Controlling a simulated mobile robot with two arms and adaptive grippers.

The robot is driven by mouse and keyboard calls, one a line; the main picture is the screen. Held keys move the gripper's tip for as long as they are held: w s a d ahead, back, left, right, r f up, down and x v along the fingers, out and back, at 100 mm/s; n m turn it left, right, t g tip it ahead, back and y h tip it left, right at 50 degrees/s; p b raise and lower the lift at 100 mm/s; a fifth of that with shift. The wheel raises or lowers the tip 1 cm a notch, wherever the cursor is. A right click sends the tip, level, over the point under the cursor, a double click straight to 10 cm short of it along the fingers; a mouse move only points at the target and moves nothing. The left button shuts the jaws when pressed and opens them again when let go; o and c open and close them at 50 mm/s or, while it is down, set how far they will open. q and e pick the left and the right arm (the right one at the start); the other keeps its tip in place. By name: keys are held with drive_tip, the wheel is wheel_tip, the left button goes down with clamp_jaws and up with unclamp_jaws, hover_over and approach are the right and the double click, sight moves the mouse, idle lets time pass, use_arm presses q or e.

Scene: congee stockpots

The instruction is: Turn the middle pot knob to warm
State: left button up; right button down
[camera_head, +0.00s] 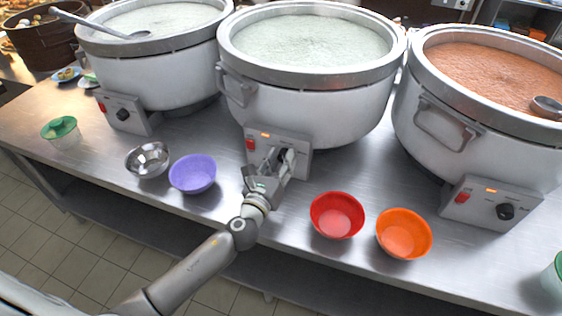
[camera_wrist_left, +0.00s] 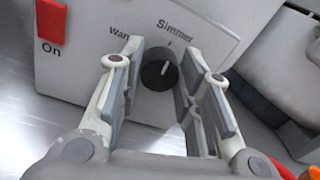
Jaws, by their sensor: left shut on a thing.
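The middle pot (camera_head: 318,107) is a large white stockpot of pale congee with a control box (camera_head: 303,163) on its front. The box has a red On switch (camera_wrist_left: 50,22) and a round black knob (camera_wrist_left: 158,75) with Warm and Simmer labels above it. The knob's white mark points up and slightly right, toward the tick by Simmer. My left gripper (camera_head: 278,157) is at the box. In the left wrist view its two fingers (camera_wrist_left: 161,62) are closed around the knob, one on each side. My right gripper is not in view.
Left pot (camera_head: 155,82) and right pot (camera_head: 480,165) stand on either side with their own boxes. Purple bowl (camera_head: 193,174), steel bowl (camera_head: 148,160), red bowl (camera_head: 337,216) and orange bowl (camera_head: 404,234) sit near the front edge of the metal counter (camera_head: 215,222).

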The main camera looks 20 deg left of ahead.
use_arm(q)
drive_tip(key=n+b, duration=0.1)
drive_tip(key=n, duration=0.2)
drive_tip(key=shift+f+n+b, duration=0.15)
drive_tip(key=shift+n+b, duration=0.15)
drive_tip(key=shift+b, duration=0.1)
drive_tip(key=n+b, duration=0.1)
drive_tip(key=n, duration=0.3)
drive_tip(key=n+b, duration=0.1)
drive_tip(key=n, duration=0.2)
drive_tip(key=shift+a+y, duration=0.1)
drive_tip(key=shift+y, duration=0.2)
drive_tip(key=shift+n+b, duration=0.35)
drive_tip(key=shift+n, duration=1.05)
drive_tip(key=o, duration=1)
drive_tip(key=shift+s, duration=0.15)
